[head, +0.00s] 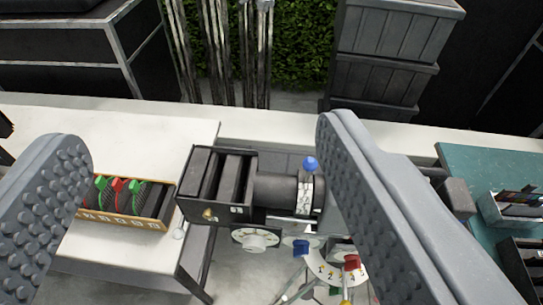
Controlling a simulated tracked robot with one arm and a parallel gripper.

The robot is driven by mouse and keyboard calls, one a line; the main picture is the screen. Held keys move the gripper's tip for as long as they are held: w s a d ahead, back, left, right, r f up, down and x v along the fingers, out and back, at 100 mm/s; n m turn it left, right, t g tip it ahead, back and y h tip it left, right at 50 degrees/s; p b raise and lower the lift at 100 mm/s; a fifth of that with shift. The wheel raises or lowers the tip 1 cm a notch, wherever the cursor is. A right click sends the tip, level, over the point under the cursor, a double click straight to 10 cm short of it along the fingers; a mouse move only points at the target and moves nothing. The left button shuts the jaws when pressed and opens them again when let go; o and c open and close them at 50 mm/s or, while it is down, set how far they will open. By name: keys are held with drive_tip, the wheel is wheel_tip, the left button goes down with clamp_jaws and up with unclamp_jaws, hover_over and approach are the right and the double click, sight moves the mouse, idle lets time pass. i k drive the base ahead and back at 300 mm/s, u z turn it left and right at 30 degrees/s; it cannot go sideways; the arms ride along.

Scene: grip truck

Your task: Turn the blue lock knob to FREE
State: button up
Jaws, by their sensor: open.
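My gripper (203,140) is open, with its two grey studded fingers wide apart at the left and right of the view. A blue block-shaped knob (300,247) sits below the lens, left of the right finger. I cannot tell for sure which blue part is the lock knob, and no FREE mark is readable. Nothing is between the finger pads; the right finger hides part of the area behind it.
A red knob (351,262) and a pale numbered dial (325,270) sit beside the blue knob. A white dial (255,239) is under the camera. An orange tray (125,218) with red and green clips lies on the white table (110,255) at left. A teal table (480,170) stands at right.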

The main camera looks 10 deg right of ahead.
sight(301, 249)
drive_tip(key=u, duration=0.5)
drive_tip(key=k, duration=1.7)
drive_tip(key=z, duration=0.55)
drive_tip(key=i, duration=1)
drive_tip(key=u, duration=0.1)
